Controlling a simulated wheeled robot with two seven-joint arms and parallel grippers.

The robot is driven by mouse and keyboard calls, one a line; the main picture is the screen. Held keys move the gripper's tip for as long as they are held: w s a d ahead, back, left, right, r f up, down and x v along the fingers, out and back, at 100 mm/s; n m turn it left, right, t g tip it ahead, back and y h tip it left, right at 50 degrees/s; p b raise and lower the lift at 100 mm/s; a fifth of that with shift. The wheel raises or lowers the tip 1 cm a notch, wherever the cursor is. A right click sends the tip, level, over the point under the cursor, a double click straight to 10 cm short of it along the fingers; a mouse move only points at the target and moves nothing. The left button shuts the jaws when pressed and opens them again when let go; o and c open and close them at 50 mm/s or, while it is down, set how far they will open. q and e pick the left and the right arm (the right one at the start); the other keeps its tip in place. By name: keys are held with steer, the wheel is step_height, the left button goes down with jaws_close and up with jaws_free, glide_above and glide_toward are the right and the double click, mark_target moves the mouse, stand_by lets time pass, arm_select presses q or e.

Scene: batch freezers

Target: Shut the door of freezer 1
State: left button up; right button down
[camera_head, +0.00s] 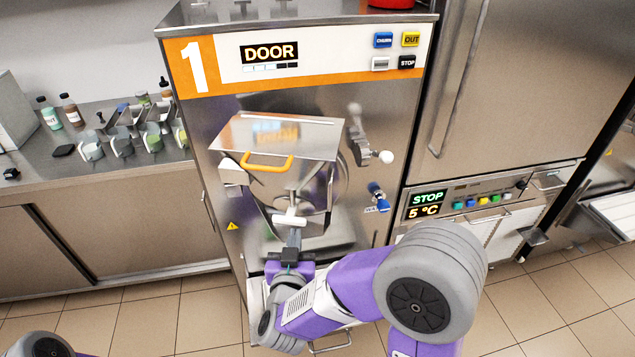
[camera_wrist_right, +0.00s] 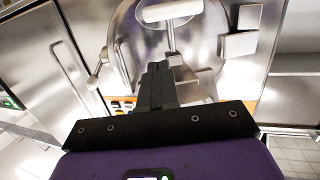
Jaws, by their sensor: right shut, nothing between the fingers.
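Freezer 1 (camera_head: 215,140) is a steel machine with an orange and white panel marked 1. Its display (camera_head: 269,52) reads DOOR. The round steel door (camera_head: 318,200) is on its front, below a boxy hopper lid with a yellow handle; I cannot tell how far it stands from the body. A white T-shaped handle (camera_head: 289,220) is on the door and shows in the right wrist view (camera_wrist_right: 170,11). My right gripper (camera_head: 294,236) is shut and empty, its fingertips close below this handle; contact is unclear. In the wrist view its dark fingers (camera_wrist_right: 157,72) are together. My left gripper is out of view.
A latch lever with a white knob (camera_head: 386,157) and a blue tap (camera_head: 378,197) are right of the door. A steel counter (camera_head: 75,165) with bottles and small cups stands left. A steel cabinet (camera_head: 520,80) stands right. Tiled floor lies in front.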

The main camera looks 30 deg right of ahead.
step_height(320, 180, up, 5)
steer(key=s+d+m+h, duration=0.1)
steer(key=s+h, duration=0.1)
steer(key=s, duration=0.1)
steer(key=p, duration=0.5)
glide_toward(319, 178)
steer(key=shift+m+h, duration=0.4)
steer(key=x, duration=0.7)
steer(key=shift+a+f, duration=0.1)
steer(key=shift+a, duration=0.05)
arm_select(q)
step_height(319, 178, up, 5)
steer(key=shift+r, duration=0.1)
